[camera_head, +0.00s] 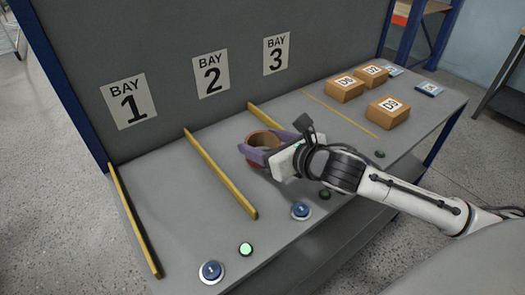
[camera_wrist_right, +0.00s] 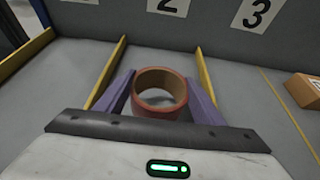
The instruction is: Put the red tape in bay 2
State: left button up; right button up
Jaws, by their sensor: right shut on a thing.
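The red tape (camera_head: 264,139) is a ring with a brown inner wall. My right gripper (camera_head: 268,147) is shut on it, its purple fingers on opposite sides of the ring. In the right wrist view the tape (camera_wrist_right: 160,112) is upright on its axis, between the fingers of the right gripper (camera_wrist_right: 160,80). It is in front of the bay 2 sign (camera_head: 211,74), between a left yellow divider (camera_head: 220,172) and a right one (camera_head: 264,116). Whether its underside touches the table (camera_head: 190,215) is unclear. My left gripper is out of view.
Blue buttons (camera_head: 211,272) and a lit green button (camera_head: 246,249) line the front edge. Bay 1, under its sign (camera_head: 129,101), is empty. A grey panel backs the bays.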

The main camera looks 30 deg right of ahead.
jog(key=shift+f, duration=1.3)
jog(key=shift+f, duration=0.15)
jog(key=o, duration=1.1)
jog(key=v, duration=0.9)
jog(key=shift+s, duration=0.35)
jog(key=shift+r+v, duration=0.25)
jog(key=shift+v, duration=1)
jog(key=shift+w, duration=0.15)
